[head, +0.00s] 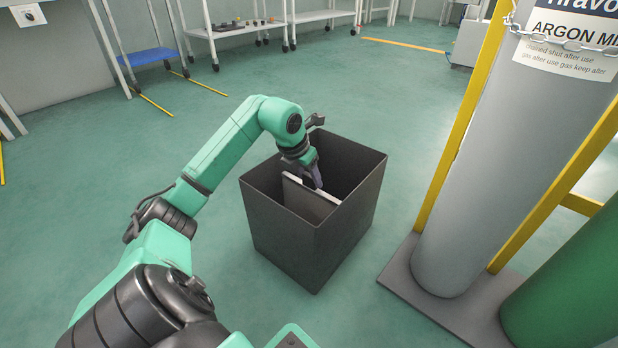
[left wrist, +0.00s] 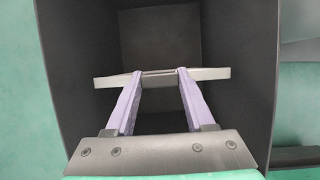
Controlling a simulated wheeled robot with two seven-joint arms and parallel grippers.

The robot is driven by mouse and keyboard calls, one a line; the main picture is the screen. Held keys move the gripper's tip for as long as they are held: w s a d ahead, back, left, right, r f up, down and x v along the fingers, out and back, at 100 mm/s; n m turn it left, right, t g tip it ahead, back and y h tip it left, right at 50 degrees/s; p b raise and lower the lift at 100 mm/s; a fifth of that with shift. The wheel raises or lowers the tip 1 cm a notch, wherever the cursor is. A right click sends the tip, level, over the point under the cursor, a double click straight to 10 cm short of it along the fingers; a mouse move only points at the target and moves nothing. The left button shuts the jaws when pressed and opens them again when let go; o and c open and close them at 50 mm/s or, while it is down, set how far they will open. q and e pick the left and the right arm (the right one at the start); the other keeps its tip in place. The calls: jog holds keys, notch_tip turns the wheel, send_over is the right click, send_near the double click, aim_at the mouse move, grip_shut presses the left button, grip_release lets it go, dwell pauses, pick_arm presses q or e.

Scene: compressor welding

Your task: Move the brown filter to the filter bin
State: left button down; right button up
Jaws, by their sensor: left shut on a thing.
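The filter (head: 310,199) is a flat panel with a pale off-white edge; no brown shows on the side I see. My left gripper (head: 317,181) is shut on it and holds it upright inside the mouth of the dark grey filter bin (head: 283,248). In the left wrist view, the two lilac fingers (left wrist: 156,72) grip the filter (left wrist: 211,74) near its middle, with its ends sticking out on both sides. The bin walls (left wrist: 75,50) surround it, and the bin floor shows below and looks empty. The filter's lower part is hidden. My right gripper is not in view.
A grey gas cylinder (head: 460,200) stands in a yellow frame on a base plate right of the bin, with a green cylinder (head: 570,290) beside it. Wheeled shelves (head: 235,30) stand at the back. The floor around the bin is clear.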

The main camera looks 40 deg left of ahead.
pick_arm(q)
jog(key=shift+c, duration=1.3)
grip_release()
jog(key=p+v, duration=0.5)
jog(key=v, duration=0.7)
